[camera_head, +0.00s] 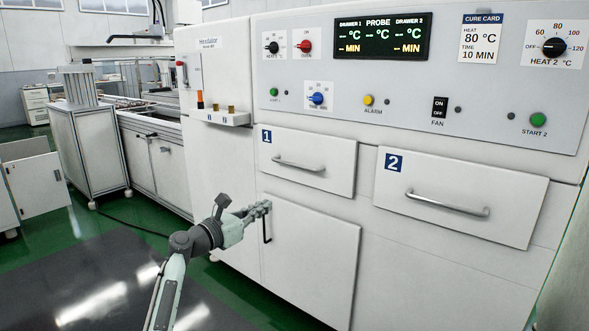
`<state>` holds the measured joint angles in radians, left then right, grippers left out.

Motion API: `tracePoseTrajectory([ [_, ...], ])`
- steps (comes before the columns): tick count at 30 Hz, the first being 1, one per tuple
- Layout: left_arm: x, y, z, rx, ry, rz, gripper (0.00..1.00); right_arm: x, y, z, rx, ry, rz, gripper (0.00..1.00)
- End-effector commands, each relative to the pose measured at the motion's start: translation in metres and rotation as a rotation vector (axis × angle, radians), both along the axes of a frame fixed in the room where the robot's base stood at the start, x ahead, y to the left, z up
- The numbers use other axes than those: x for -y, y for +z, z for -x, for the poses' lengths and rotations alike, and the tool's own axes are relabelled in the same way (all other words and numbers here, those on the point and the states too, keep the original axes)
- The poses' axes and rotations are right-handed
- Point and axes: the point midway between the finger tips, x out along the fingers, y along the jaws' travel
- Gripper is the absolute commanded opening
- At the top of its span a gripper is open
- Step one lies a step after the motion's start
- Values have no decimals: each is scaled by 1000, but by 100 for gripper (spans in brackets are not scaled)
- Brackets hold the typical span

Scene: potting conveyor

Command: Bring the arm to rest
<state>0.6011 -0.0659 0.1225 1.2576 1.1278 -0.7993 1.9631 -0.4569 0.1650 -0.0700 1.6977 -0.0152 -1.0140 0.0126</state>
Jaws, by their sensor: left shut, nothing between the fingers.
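My left gripper (266,207) is shut and empty. It is held in front of the white cabinet, near the black vertical handle of the lower door (310,262). I cannot tell whether it touches the handle. My left arm comes up from the bottom of the view to the gripper. My right gripper is not in view.
Drawer 1 (330,174) and drawer 2 (500,215) look closed, each with a bar handle. Above them is a panel (480,90) with knobs, buttons and a display. A small shelf (219,117) juts out at left. Green and dark floor lies open at lower left.

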Motion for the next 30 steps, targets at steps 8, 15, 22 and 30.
tracePoseTrajectory([
  [8,-165,-10,-8,3,161,-222,0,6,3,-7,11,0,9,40],
  [15,-307,11,6,3,297,-421,0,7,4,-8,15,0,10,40],
  [22,-396,24,30,-8,376,-598,0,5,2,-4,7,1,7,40],
  [30,-385,-114,83,-25,148,-1196,0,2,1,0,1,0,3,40],
])
